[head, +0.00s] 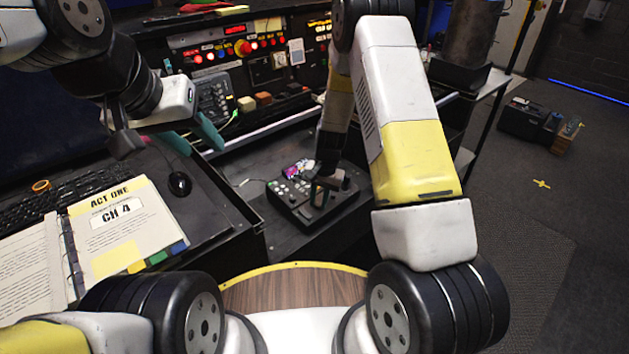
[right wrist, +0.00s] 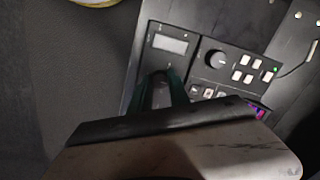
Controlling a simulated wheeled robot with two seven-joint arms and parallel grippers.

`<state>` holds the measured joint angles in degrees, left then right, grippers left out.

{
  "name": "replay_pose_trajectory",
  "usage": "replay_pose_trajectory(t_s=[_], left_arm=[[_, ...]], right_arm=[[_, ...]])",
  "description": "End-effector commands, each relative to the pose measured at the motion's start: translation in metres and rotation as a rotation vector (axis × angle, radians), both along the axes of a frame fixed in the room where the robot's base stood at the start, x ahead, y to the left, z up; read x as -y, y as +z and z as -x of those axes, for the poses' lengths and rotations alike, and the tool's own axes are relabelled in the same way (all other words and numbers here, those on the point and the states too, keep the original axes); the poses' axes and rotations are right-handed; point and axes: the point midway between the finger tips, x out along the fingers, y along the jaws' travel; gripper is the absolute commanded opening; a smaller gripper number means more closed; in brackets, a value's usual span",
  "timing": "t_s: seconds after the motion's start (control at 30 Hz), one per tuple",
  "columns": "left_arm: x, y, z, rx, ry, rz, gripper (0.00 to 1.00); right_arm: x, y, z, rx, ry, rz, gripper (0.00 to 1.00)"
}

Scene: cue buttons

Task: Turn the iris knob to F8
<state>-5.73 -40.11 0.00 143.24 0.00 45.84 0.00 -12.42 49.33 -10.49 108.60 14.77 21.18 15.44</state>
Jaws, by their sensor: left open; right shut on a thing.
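A black control box (head: 287,209) sits on the low desk surface, with buttons and a small display (right wrist: 170,43), whose reading is too small to make out. My right gripper (head: 320,194) reaches down onto it. In the right wrist view the right gripper's teal fingers (right wrist: 164,92) are closed just below the display on what appears to be the iris knob, mostly hidden by the gripper. Its mark and label cannot be read. Another black round knob (right wrist: 214,58) is free to the right. My left gripper (head: 194,138) is open and empty, above the left desk.
An open binder (head: 125,215) reading "ACT ONE CH 4", a black mouse (head: 179,184) and a keyboard (head: 85,190) lie on the left desk. A console (head: 255,62) with lit buttons stands behind.

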Motion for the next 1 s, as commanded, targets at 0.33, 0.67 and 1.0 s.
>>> replay_pose_trajectory(t_s=[0.33, 0.67, 1.0], left_arm=[[0.0, 0.0, 0.0, 0.0, 0.0, 0.0, 0.43], [0.0, 0.0, 0.0, 0.0, 0.0, 0.0, 0.43], [0.0, 0.0, 0.0, 0.0, 0.0, 0.0, 0.43]], right_arm=[[-0.0005, 0.0001, 0.0012, -0.024, -0.248, -0.028, 0.0], [-0.0005, 0.0002, 0.0011, -0.041, -0.438, -0.049, 0.0], [-0.0008, 0.0003, 0.0009, -0.045, -0.505, -0.057, 0.0]])
